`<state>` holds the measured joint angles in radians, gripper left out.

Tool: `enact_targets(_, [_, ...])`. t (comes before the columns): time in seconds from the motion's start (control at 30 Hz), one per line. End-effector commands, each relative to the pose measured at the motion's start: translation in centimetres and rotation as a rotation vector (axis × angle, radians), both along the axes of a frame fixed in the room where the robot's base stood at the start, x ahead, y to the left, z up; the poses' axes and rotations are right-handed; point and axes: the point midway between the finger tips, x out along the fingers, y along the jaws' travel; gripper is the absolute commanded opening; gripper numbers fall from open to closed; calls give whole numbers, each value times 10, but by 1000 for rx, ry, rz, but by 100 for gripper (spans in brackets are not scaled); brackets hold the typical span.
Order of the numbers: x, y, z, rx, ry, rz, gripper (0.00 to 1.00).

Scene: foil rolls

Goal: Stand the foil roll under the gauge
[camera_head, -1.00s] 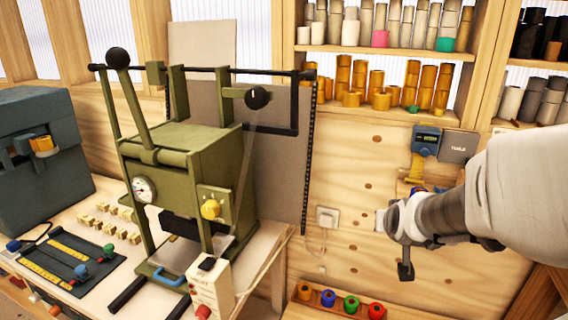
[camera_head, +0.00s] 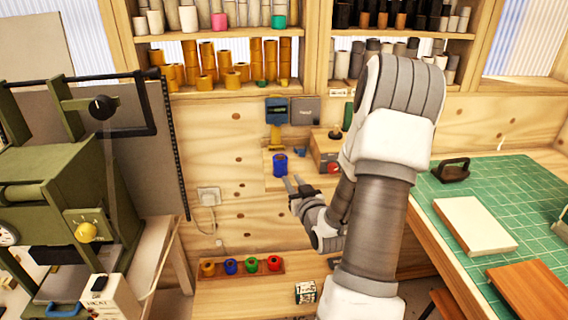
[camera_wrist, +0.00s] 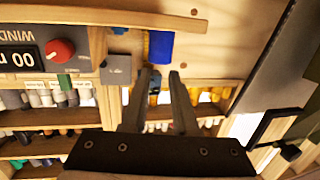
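A blue roll (camera_head: 280,164) stands on a small wooden ledge (camera_head: 268,181) at the wall, below and apart from the blue gauge (camera_head: 276,110) with its yellow part (camera_head: 276,136). In the wrist view, which is upside down, the blue roll (camera_wrist: 161,47) appears just beyond the fingertips. The gauge (camera_wrist: 154,86) shows partly between the fingers there. My gripper (camera_head: 292,184) is in front of the ledge, slightly below and right of the roll. Its two fingers (camera_wrist: 158,72) are apart, with nothing visibly held between them.
A wooden box with a red knob (camera_head: 333,168) stands right of the ledge. A rack (camera_head: 240,267) of coloured rolls is below. Gold rolls (camera_head: 262,62) fill a shelf above. The green press (camera_head: 62,165) is at left, a green mat (camera_head: 510,195) at right.

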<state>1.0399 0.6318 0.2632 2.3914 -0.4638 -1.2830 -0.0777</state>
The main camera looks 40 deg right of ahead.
Motion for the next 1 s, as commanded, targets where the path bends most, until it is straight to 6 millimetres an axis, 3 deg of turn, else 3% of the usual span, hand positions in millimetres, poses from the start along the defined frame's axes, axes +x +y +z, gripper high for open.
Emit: enact_targets(1.0, [38, -14, -22, -1, 1, 0, 28])
